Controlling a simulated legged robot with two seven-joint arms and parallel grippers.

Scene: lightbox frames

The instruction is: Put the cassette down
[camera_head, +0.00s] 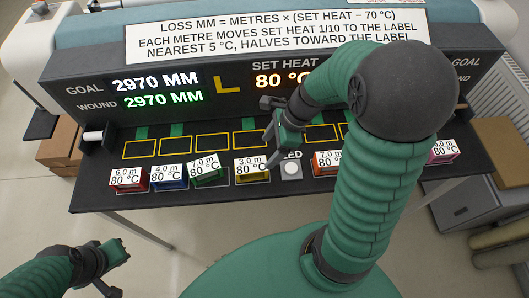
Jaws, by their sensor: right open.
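Several small cassettes with white labels stand in a row along the desk's front: a red 6.0 m one (129,180), a blue 4.0 m one (169,177), a green one (206,171), a yellow 3.0 m one (250,170), an orange-red 7.0 m one (327,163) and a pink one (443,151). The green one sits slightly turned. All readable heat labels say 80 °C. My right gripper (269,131) is open and empty, above the desk behind the yellow cassette. My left gripper (113,270) is open and empty, low at the front left, away from the cassettes.
Yellow-outlined slots (212,142) lie behind the row. A round white button (291,169) sits between the yellow and orange-red cassettes. The display panel (80,93) shows goal and wound at 2970 MM, set heat 80 °C. My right arm hides part of the desk's right side.

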